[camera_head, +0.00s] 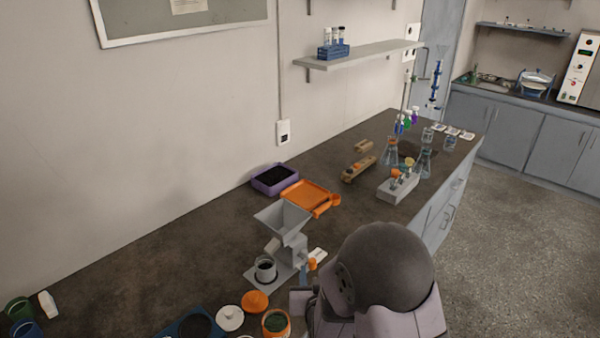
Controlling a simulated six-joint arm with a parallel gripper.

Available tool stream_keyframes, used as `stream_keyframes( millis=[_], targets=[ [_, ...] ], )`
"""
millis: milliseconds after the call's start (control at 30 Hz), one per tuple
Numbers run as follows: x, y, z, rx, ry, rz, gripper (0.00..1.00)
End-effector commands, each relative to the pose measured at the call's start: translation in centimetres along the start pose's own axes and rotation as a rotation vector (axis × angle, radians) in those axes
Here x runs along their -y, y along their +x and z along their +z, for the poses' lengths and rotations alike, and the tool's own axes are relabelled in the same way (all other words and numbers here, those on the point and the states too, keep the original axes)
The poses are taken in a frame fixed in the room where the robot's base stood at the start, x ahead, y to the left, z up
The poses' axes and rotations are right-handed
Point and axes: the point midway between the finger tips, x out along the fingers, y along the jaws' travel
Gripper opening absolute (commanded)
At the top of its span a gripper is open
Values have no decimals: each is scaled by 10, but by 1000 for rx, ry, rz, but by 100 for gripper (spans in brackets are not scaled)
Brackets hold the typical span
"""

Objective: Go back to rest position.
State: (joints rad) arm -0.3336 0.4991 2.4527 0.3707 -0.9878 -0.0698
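A large dark rounded part and pale grey links of my own arm fill the bottom centre right. I cannot make out my gripper's fingers anywhere, and the arm hides part of the bench. Left of the arm stands a grey device with a square hopper (282,217) on top. A small cup with dark contents (265,269) is on its base plate (257,281). Nothing is seen held.
An orange lid (255,301), a white lid (229,318) and an orange-rimmed jar with green contents (276,323) lie near the arm. A purple tray (272,188) and an orange tray (299,199) are behind. Flasks (424,163) stand farther right. The left bench is mostly clear.

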Motion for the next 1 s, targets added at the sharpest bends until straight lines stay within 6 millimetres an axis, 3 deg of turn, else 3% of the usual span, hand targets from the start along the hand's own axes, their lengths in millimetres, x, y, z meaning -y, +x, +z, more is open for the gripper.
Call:
stream_keyframes(
  millis=[167, 367, 567, 700, 1000],
  targets=[
    [-4, -5, 10, 98, 15, -14, 37],
    [-15, -29, 36, 327, 30, -44, 37],
    [-32, -79, 67, 601, 26, -60, 37],
    [-49, -124, 86, 790, 16, -54, 37],
    [-80, -211, 108, 1088, -2, -12, 37]
  ],
)
